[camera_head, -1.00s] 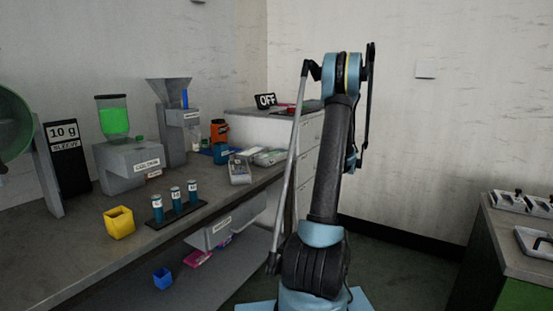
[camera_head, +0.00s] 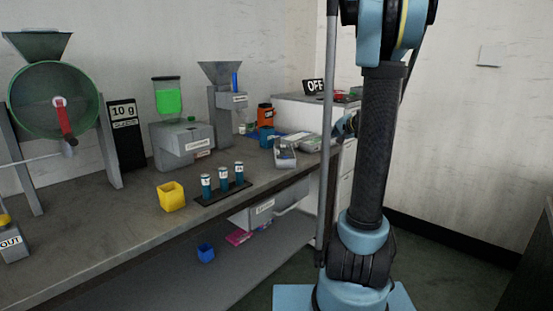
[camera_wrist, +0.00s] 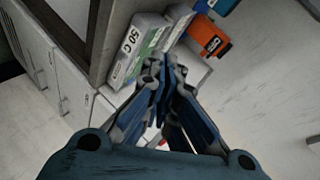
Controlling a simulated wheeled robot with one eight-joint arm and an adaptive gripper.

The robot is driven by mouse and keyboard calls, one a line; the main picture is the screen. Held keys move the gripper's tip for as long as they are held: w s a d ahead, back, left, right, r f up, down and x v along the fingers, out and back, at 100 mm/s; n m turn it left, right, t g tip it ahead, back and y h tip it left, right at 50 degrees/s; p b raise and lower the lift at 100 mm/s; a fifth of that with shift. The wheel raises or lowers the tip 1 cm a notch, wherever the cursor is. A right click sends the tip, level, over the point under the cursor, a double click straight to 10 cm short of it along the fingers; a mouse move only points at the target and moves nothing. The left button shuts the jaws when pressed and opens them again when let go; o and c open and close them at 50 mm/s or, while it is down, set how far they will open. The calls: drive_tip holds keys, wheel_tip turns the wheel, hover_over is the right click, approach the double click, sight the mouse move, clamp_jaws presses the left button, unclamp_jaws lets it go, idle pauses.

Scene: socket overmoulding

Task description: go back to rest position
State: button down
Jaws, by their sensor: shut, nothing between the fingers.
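My arm stands upright on the right of the head view, with its upper end cut off by the top edge. My gripper (camera_wrist: 166,68) shows in the wrist view, with its fingertips together and nothing between them. In that view a grey-white box marked "50 C" (camera_wrist: 137,45) and an orange container (camera_wrist: 208,38) lie beyond the fingertips; I cannot tell how far off they are.
The long workbench (camera_head: 110,220) holds a yellow cup (camera_head: 171,196), a rack of blue vials (camera_head: 224,190), a green-filled dispenser (camera_head: 182,140) and a drum with a red handle (camera_head: 55,100). A white cabinet (camera_head: 300,113) stands behind my arm. Floor shows right of my base.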

drive_tip(key=s+a+f+n+g+h, duration=0.1)
drive_tip(key=s+a+f+n+g, duration=0.2)
drive_tip(key=s, duration=0.8)
drive_tip(key=s+a+f+n+g, duration=0.2)
drive_tip(key=s+a+f, duration=0.25)
drive_tip(key=s, duration=0.65)
drive_tip(key=s+d+f+n+g+h, duration=0.1)
drive_tip(key=s+f, duration=0.4)
drive_tip(key=s, duration=0.5)
drive_tip(key=s+d+f+n+g+h, duration=0.2)
drive_tip(key=s+f+g+h, duration=0.1)
drive_tip(key=s, duration=0.8)
drive_tip(key=shift+f+h, duration=0.4)
drive_tip(key=shift+f, duration=0.45)
